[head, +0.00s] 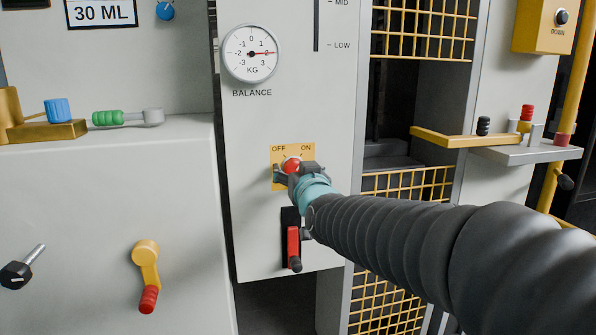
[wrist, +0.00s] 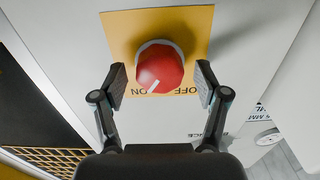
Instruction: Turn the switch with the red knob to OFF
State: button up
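The red knob (head: 291,165) sits on a yellow plate (head: 276,152) marked OFF at left and ON at right, on the light grey panel. In the wrist view the knob (wrist: 160,66) shows whole, and the plate (wrist: 190,22) appears upside down behind it. The knob's white pointer line points down-left there, toward the ON lettering. My gripper (head: 293,174) is in front of the switch. In the wrist view my gripper (wrist: 161,85) is open, one finger pad on each side of the knob, with visible gaps. In the head view my gripper hides the lower part of the switch.
A red-handled lever (head: 293,246) is just below the switch. A round balance gauge (head: 251,53) is above it. A yellow crank with a red grip (head: 146,275) is at lower left. Yellow mesh (head: 410,184) and a grey shelf with small levers (head: 530,153) are to the right.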

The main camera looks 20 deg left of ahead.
jog(key=c, duration=1)
jog(key=shift+n, duration=0.3)
jog(key=shift+s+a+f+n+p, duration=0.1)
jog(key=shift+n+p, duration=0.55)
jog(key=shift+n, duration=2.7)
jog(key=shift+a+n+p, duration=0.1)
jog(key=shift+n+p, duration=0.5)
jog(key=shift+n, duration=2.75)
